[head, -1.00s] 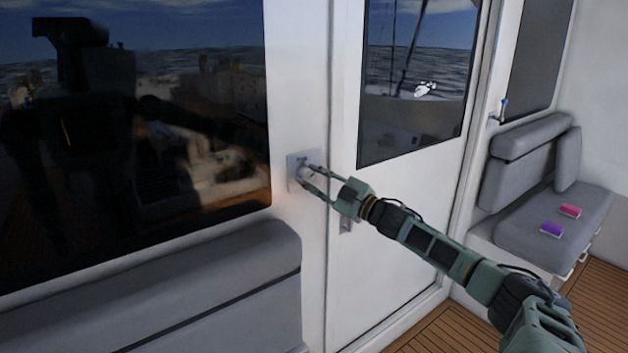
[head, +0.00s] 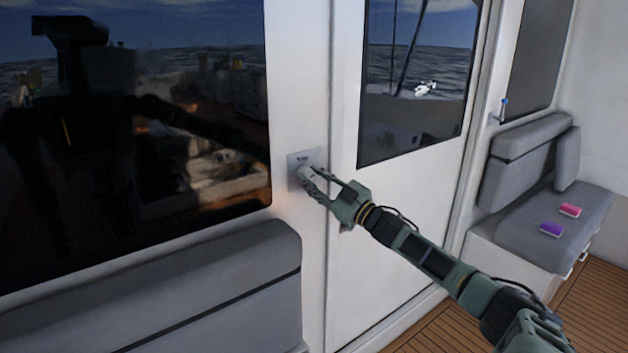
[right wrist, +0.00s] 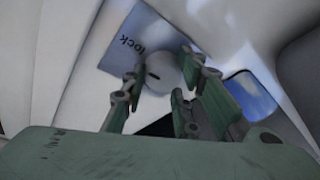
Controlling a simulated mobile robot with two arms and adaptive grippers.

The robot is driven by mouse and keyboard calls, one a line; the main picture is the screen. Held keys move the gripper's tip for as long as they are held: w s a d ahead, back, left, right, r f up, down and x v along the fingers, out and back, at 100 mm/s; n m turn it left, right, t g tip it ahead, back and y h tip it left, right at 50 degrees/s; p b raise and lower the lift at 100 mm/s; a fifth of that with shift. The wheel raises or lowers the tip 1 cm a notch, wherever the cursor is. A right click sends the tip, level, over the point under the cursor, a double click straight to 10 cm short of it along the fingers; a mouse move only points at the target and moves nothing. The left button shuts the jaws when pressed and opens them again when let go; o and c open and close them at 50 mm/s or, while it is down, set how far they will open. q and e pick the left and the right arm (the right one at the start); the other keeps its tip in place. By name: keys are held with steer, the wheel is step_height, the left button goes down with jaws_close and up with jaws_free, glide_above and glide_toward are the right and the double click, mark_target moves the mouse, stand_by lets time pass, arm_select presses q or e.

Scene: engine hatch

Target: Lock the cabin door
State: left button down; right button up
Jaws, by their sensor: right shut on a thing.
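The cabin door (head: 405,205) is white, with a window in its upper part, and looks closed. On the wall left of it is a small square plate (head: 296,160) with a pale round lock knob (head: 305,177). In the right wrist view the plate (right wrist: 147,40) reads "lock", and the knob (right wrist: 160,75) sits between my fingers. My right gripper (head: 312,183) is shut on the knob. It partly covers the knob and hides most of the door handle below. My left gripper is not in view.
A dark reflective window (head: 130,130) fills the left wall above a grey bench back (head: 180,290). At right, a grey seat (head: 530,215) holds a pink block (head: 570,210) and a purple block (head: 551,229). Wooden floor (head: 590,310) is clear at lower right.

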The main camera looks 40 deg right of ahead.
steer(key=o, duration=1)
steer(key=shift+d+r, duration=0.35)
steer(key=shift+r, duration=0.15)
steer(key=shift+c, duration=0.2)
steer(key=shift+o, duration=0.2)
steer(key=shift+f, duration=0.15)
steer(key=shift+a+f, duration=0.15)
steer(key=shift+s+f, duration=0.2)
steer(key=shift+s, duration=0.2)
steer(key=v, duration=1.1)
steer(key=shift+s, duration=0.15)
